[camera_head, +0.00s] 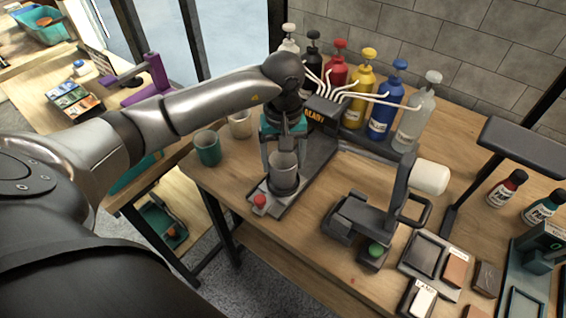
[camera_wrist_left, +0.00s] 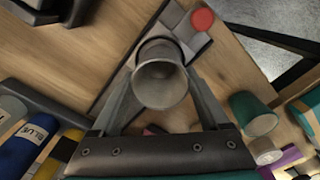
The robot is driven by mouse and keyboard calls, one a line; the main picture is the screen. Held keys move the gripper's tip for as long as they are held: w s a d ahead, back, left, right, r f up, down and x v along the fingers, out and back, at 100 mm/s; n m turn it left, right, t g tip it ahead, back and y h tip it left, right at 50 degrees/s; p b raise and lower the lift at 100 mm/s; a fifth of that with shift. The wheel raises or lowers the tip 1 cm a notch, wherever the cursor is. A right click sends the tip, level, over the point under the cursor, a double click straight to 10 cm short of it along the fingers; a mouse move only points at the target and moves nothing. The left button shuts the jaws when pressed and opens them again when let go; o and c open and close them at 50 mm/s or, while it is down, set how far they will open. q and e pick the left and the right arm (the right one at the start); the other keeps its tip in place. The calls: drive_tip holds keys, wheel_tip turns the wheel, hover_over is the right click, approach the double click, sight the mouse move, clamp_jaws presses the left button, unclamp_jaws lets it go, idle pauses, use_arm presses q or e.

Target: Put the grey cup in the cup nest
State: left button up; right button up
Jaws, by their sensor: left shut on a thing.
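The grey cup (camera_head: 284,164) stands upright at the dark cup nest (camera_head: 284,188) on the dispenser's base. The cup also shows in the left wrist view (camera_wrist_left: 160,85), its open mouth facing the camera. My left gripper (camera_head: 283,150) points down from above and is shut on the cup, one finger on each side. The cup is lined up over the nest. Its lower end is hidden, so I cannot tell whether it rests on the nest's floor. My right gripper is not in view.
A red button (camera_head: 259,201) sits at the base's front end. A teal cup (camera_head: 207,147) and a cream cup (camera_head: 240,124) stand to the left. Several paint bottles (camera_head: 381,105) with tubes line the back. A dark machine with a white roller (camera_head: 429,177) stands to the right.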

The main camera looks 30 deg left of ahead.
use_arm(q)
drive_tip(key=shift+f, duration=0.55)
drive_tip(key=shift+f, duration=0.15)
drive_tip(key=o, duration=1.3)
wheel_tip(320, 180, up, 12)
drive_tip(key=shift+r+p, duration=0.2)
drive_tip(key=shift+p, duration=0.3)
